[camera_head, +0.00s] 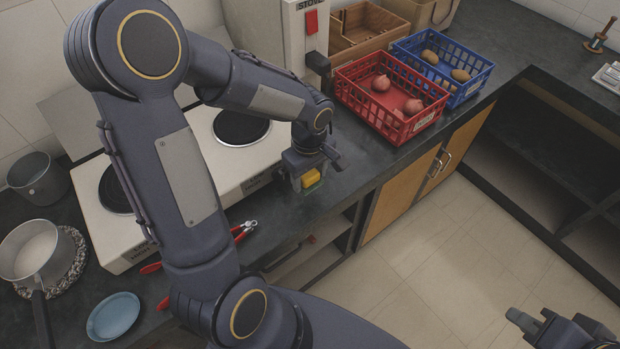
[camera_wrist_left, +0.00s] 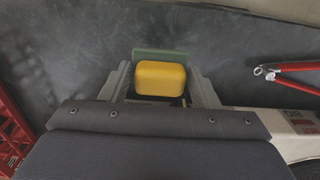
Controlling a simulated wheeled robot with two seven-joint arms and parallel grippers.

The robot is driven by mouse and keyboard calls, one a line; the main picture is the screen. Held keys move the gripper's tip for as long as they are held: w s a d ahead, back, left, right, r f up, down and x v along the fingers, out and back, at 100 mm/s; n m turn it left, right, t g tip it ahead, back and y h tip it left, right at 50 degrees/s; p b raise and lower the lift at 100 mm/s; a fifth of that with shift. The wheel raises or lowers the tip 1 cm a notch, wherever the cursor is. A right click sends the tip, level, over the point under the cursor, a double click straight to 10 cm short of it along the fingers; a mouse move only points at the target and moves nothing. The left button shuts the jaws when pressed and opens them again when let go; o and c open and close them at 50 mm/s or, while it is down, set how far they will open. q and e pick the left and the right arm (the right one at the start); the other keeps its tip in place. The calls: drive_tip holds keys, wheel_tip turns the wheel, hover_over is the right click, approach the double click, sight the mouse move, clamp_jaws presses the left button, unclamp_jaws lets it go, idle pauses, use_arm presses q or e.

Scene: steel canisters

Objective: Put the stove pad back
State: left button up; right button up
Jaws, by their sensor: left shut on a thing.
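The stove pad, a yellow block (camera_head: 311,176) with a green layer under it, is between the fingers of my left gripper (camera_head: 306,182), over the dark counter in front of the stove's right end. In the left wrist view the yellow block (camera_wrist_left: 160,78) sits between the two grey fingers, with a green edge (camera_wrist_left: 160,54) showing beyond it. My left gripper is shut on it. Whether the pad touches the counter is hard to tell. My right gripper (camera_head: 534,322) is at the lower right, over the floor, away from the counter; its jaw gap is unclear.
The white stove (camera_head: 246,178) has dark round burners. A red crate (camera_head: 372,116) and a blue crate (camera_head: 474,80) stand to the right. Red-handled pliers (camera_head: 246,229) lie by the stove's front. A pot (camera_head: 30,250) and blue plate (camera_head: 113,316) are at left. A white box (camera_head: 285,40) marked STOVE stands behind.

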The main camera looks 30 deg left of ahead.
sight(310, 182)
use_arm(q)
drive_tip(key=shift+w+a+f, duration=0.2)
drive_tip(key=shift+w+f, duration=0.15)
drive_tip(key=shift+f, duration=0.15)
drive_tip(key=shift+w+a+f, duration=0.15)
drive_tip(key=shift+w+f, duration=0.2)
drive_tip(key=shift+f, duration=0.1)
drive_tip(key=shift+w+f, duration=0.15)
drive_tip(key=shift+f, duration=1.5)
drive_tip(key=shift+f, duration=0.1)
drive_tip(key=o, duration=0.9)
